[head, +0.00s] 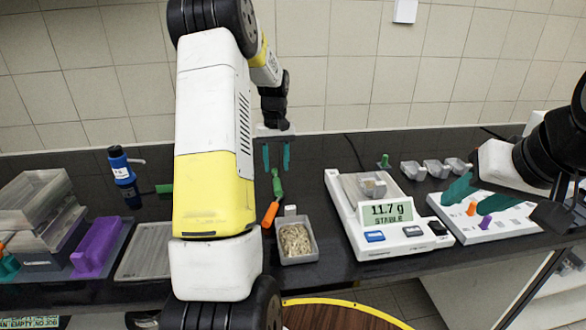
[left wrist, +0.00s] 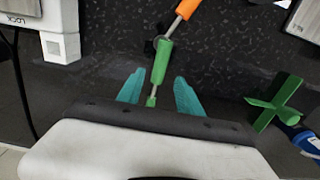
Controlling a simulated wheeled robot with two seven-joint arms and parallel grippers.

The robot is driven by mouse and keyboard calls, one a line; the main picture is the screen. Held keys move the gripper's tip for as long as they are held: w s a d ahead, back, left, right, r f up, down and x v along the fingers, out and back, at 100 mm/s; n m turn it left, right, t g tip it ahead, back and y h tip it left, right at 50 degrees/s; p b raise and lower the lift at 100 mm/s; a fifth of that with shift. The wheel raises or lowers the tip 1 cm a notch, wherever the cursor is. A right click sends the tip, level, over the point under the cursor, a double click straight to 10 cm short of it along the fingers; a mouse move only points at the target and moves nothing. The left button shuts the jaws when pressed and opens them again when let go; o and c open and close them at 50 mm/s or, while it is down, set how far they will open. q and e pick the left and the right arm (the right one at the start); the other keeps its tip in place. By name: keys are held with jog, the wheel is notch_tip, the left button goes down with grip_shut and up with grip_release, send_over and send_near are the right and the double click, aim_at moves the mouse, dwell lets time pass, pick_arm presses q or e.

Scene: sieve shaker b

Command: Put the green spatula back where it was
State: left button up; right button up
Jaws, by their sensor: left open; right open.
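The green spatula (head: 277,184) lies on the dark bench, its green handle toward the wall. An orange handle (head: 269,214) lies in line with it nearer the front; I cannot tell whether they are one tool. My left gripper (head: 276,168) is open just above the green handle. In the left wrist view, the green handle (left wrist: 162,62) shows between the open teal fingers (left wrist: 158,79), with a metal shaft running to the orange handle (left wrist: 186,9). My right gripper (head: 451,196) is open over the white panel at right, apart from the spatula.
A tray of pale grains (head: 297,241) stands to the right of the spatula, and a scale (head: 388,235) reads 11.7 g. A green cross-shaped piece (left wrist: 275,104) and a blue bottle (head: 121,168) stand to the left. A white panel (head: 495,222) with orange and purple pegs lies at right.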

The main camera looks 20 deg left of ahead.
aim_at(277, 182)
pick_arm(q)
jog(key=s+d+r+m+t, duration=0.1)
jog(key=s+d+r, duration=0.25)
jog(key=r, duration=0.35)
jog(key=s+d+r+m+t, duration=0.15)
jog(key=s+r, duration=0.25)
jog(key=r, duration=0.4)
jog(key=s+d+r+m+t+h, duration=0.1)
jog(key=s+d, duration=0.4)
jog(key=s, duration=0.5)
jog(key=s+d+r+m+t+h, duration=0.1)
jog(key=s+d, duration=0.4)
jog(key=s, duration=0.5)
jog(key=shift+s+d+m+t, duration=0.15)
jog(key=shift+s+m+t, duration=0.25)
jog(key=shift+m+t, duration=0.35)
